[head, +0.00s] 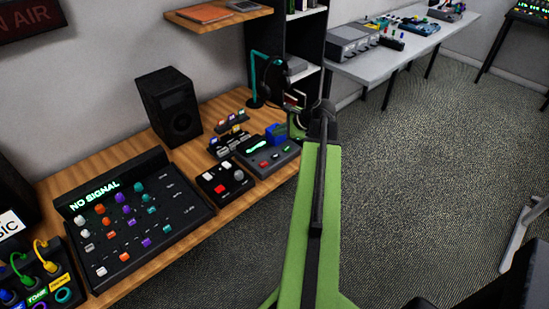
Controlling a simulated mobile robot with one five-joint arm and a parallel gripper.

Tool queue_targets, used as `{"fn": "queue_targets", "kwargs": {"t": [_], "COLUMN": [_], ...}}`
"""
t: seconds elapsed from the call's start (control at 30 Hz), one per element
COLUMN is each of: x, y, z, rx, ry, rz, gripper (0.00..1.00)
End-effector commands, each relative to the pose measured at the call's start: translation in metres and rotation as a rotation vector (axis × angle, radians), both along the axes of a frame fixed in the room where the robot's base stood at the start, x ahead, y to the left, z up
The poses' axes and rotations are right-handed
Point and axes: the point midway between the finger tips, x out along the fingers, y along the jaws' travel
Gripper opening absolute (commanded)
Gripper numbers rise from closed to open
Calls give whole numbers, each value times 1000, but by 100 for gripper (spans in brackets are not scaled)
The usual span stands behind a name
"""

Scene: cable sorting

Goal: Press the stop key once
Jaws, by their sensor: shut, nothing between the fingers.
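A small black key box (226,181) lies on the wooden desk, with a red key (220,189) and pale keys on its top. To its right is a dark device (268,150) with a lit green strip and small red buttons. No label is readable on either, so I cannot tell which key is the stop key. My green arm reaches away from me along the desk's right edge. My gripper (298,122) is at its far end, small and dark, shut and empty, beyond the dark device and apart from the key box.
A mixer panel (130,215) reading NO SIGNAL fills the near desk. A black speaker (170,103), small coloured blocks (232,120) and a headphone stand (254,80) stand behind. A shelf (218,17) overhangs the back.

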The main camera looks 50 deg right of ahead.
Motion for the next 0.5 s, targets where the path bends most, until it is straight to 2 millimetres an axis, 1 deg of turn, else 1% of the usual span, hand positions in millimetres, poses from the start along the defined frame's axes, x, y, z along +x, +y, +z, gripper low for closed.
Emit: {"fn": "queue_targets", "kwargs": {"t": [0.27,0.37,0.5], "x": [0,0,0], "y": [1,1,1], "z": [-3,-10,-26], "rx": [-2,-3,-3], "ry": [2,2,2], "rz": [3,3,3], "gripper": [0,0,0]}}
